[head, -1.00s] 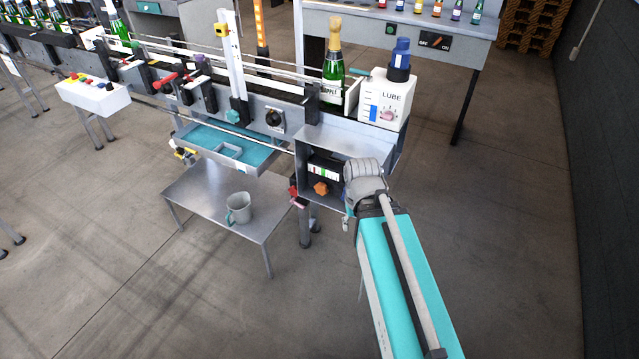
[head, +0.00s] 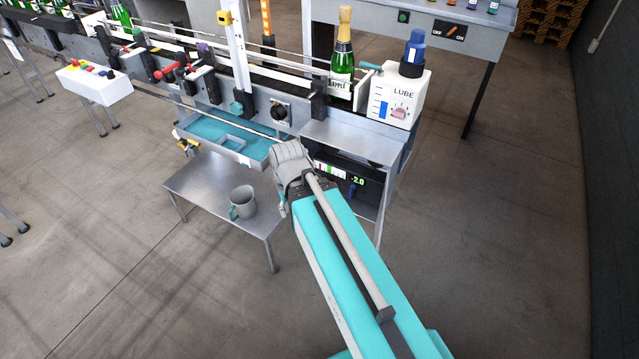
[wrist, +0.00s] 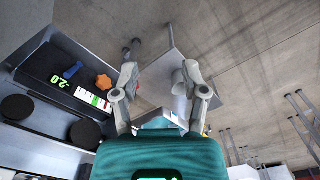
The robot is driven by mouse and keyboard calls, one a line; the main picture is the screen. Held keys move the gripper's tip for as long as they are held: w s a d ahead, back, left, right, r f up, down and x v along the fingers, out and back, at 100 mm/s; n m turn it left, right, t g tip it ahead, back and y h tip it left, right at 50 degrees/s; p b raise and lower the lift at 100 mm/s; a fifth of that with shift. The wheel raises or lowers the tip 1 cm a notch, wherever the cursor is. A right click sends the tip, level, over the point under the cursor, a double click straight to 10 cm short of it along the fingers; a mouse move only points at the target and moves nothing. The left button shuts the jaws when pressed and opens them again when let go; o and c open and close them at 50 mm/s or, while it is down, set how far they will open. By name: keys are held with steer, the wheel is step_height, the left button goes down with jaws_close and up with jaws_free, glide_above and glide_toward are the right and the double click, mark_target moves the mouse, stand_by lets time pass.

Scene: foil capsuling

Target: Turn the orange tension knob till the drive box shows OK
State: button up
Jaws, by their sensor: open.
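The orange tension knob (wrist: 104,82) sits on the front of the black drive box, seen in the wrist view; in the head view my arm hides it. The drive box (head: 342,173) is in an open grey housing under the conveyor's end. Its green display (head: 358,181) reads -2.0, and it also shows in the wrist view (wrist: 60,82). A red, white and green strip (wrist: 94,98) is beside the display. My gripper (head: 288,152) is in front of the housing's left side. In the wrist view my gripper (wrist: 158,76) is open and empty, with the knob outside its left finger.
A blue knob (wrist: 72,70) is near the orange one. A grey mug (head: 242,202) stands on a low metal table (head: 195,190) left of my gripper. A teal-lined tray (head: 215,135) hangs above it. The LUBE unit (head: 397,100) and a bottle (head: 342,65) are above the housing.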

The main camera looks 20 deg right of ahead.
steer(key=o, duration=0.3)
steer(key=shift+o, duration=1.1)
steer(key=shift+w+d+f, duration=0.1)
steer(key=shift+f, duration=0.05)
steer(key=shift+o, duration=0.4)
steer(key=shift+w+d+f+b, duration=0.15)
steer(key=shift+f+b, duration=0.15)
steer(key=shift+b, duration=0.2)
steer(key=w+d+f+m+t+h+b, duration=0.3)
steer(key=w+f+b, duration=0.6)
steer(key=b, duration=0.7)
steer(key=w+d+f+m+t+h+b, duration=0.4)
steer(key=w+d+f+h+b, duration=0.3)
steer(key=f+b, duration=0.4)
steer(key=w+m+h+b, duration=0.1)
steer(key=w+b, duration=0.1)
steer(key=b, duration=0.2)
steer(key=shift+w+d+m+h+b, duration=0.2)
steer(key=shift+w+m+h+b, duration=0.05)
steer(key=shift+m+h+b, duration=0.1)
